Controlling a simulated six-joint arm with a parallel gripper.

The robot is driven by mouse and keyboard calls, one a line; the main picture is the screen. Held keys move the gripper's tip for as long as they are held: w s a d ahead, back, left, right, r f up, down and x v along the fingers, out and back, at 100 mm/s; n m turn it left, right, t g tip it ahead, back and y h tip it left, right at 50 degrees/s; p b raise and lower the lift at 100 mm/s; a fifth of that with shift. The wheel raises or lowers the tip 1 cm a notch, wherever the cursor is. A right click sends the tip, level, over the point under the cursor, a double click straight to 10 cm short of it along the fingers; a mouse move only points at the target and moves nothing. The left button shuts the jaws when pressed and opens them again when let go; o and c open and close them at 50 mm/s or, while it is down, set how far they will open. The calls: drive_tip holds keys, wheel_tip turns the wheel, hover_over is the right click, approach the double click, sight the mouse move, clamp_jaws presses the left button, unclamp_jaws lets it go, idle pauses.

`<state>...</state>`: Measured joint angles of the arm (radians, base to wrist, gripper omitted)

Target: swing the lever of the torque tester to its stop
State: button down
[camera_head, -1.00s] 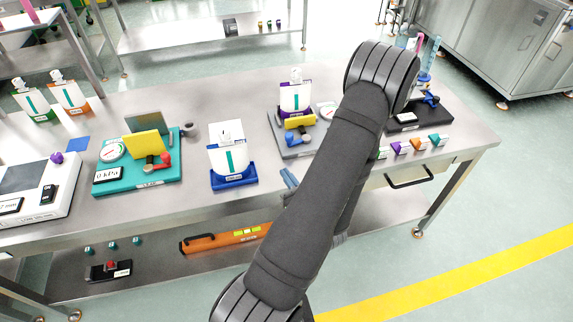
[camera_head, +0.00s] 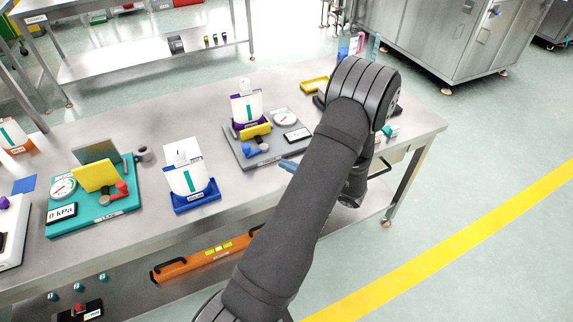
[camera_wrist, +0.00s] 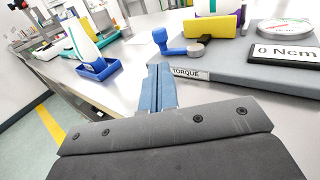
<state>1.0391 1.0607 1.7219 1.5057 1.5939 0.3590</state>
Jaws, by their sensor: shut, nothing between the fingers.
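The torque tester has a grey base (camera_head: 240,157) with a round dial (camera_head: 285,117) and a yellow block (camera_head: 255,131). In the wrist view its display (camera_wrist: 287,52) reads 0 Ncm, and a TORQUE label (camera_wrist: 190,73) is on its front edge. Its blue lever (camera_head: 257,150) lies at the front left of the base; in the wrist view the lever's knob (camera_wrist: 160,38) points left of the pivot. My gripper (camera_wrist: 158,68) is shut and empty, its blue fingers just in front of the tester's front edge, apart from the lever. In the head view the fingertips (camera_head: 285,163) show beside my arm.
A white bottle in a blue holder (camera_head: 197,200) stands left of the tester. A teal pressure tester (camera_head: 110,213) is further left. A white bottle (camera_head: 247,106) in a purple holder stands at the tester's back. The table's front edge is close to my gripper.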

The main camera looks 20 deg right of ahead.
sight(249, 150)
drive_tip(key=x, duration=1.1)
drive_tip(key=shift+s, duration=0.1)
drive_tip(key=shift+a, duration=0.1)
drive_tip(key=shift+w+a, duration=0.5)
drive_tip(key=s+a+v, duration=0.1)
drive_tip(key=a+v, duration=0.1)
drive_tip(key=v, duration=1.1)
drive_tip(key=shift+s, duration=0.55)
drive_tip(key=shift+d, duration=0.1)
